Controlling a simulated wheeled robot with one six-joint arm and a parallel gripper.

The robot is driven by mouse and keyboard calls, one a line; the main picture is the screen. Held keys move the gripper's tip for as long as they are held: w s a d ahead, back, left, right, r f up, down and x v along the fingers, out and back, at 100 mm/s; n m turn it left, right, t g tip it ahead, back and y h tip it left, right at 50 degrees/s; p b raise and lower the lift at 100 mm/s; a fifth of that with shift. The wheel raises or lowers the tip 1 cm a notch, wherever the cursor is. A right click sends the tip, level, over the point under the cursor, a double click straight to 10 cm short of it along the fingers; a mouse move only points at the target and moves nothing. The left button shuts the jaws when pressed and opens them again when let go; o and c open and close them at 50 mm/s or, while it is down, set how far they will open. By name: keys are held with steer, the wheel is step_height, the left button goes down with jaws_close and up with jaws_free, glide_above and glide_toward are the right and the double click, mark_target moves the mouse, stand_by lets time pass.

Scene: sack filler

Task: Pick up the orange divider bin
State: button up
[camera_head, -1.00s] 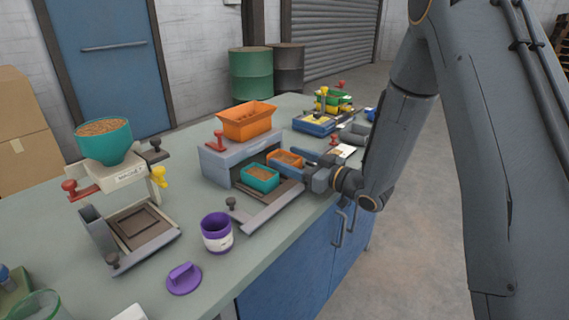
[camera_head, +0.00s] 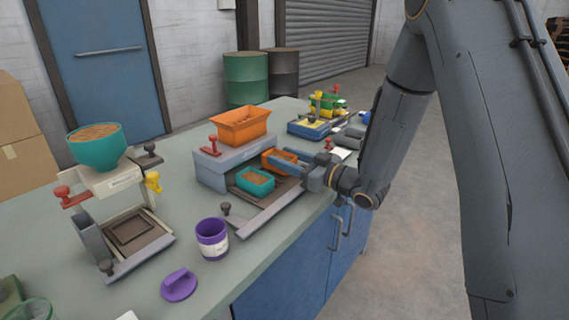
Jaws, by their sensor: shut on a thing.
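The small orange divider bin (camera_head: 269,158) sits at the right side of the grey divider machine (camera_head: 211,174), beside a teal bin (camera_head: 255,182) with brown grain in it. My gripper (camera_head: 285,161) reaches in from the right, and its fingers are shut on the orange bin. The fingers hide part of the bin. The bin appears slightly higher than the teal bin. A larger orange hopper (camera_head: 240,128) stands on top of the machine.
A filler with a teal hopper (camera_head: 98,150) stands left. A blue and yellow device (camera_head: 310,129) stands behind. Open floor lies right of the bench.

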step_height(320, 180, up, 16)
steer(key=shift+r, duration=0.25)
stand_by(0.6)
